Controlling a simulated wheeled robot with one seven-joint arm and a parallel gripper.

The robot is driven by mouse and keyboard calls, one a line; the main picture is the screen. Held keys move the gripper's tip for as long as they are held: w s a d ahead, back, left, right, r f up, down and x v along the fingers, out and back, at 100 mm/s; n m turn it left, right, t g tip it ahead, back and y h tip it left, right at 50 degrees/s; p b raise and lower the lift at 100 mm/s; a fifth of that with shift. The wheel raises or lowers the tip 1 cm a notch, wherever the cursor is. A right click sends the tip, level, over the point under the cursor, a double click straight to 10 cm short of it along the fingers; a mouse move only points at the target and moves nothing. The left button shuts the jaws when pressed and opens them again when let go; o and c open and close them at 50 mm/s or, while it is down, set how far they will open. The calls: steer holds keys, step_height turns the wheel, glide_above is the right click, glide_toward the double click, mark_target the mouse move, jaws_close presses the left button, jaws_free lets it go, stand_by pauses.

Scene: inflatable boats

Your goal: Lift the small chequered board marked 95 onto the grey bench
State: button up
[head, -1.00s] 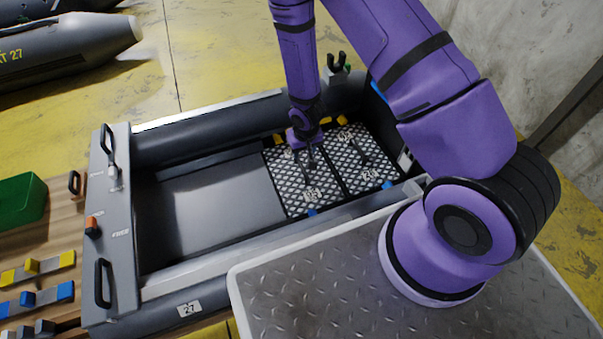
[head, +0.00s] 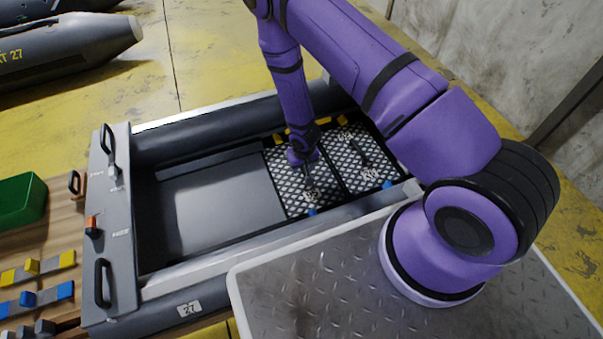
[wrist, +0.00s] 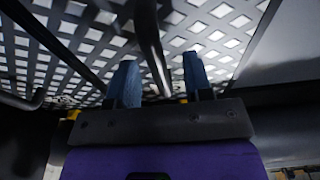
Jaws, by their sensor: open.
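Two chequered boards lie side by side in the dark inflatable boat. The left board (head: 283,182) carries a small mark that could be 95, but it is too small to read surely. The right board (head: 376,158) has its own mark, also unclear. My gripper (head: 308,180) is low over the left board, jaws open. In the wrist view its two blue fingertips (wrist: 160,80) stand either side of a dark handle bar (wrist: 151,40), apart from it, above the chequered surface. A smooth grey panel (head: 205,205) lies left of the boards; I cannot tell whether it is the bench.
The boat's tube (head: 205,143) and pale near rim (head: 205,268) surround the boards. A grey crosspiece (head: 120,255) with black handles crosses the boat's left end. A green box (head: 20,200) and coloured blocks (head: 38,267) sit further left. Yellow tabs (head: 322,121) edge the boards.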

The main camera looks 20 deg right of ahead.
steer(key=shift+w+f, duration=0.1)
steer(key=shift+f, duration=0.4)
jaws_close()
step_height(320, 180, up, 26)
stand_by(3.3)
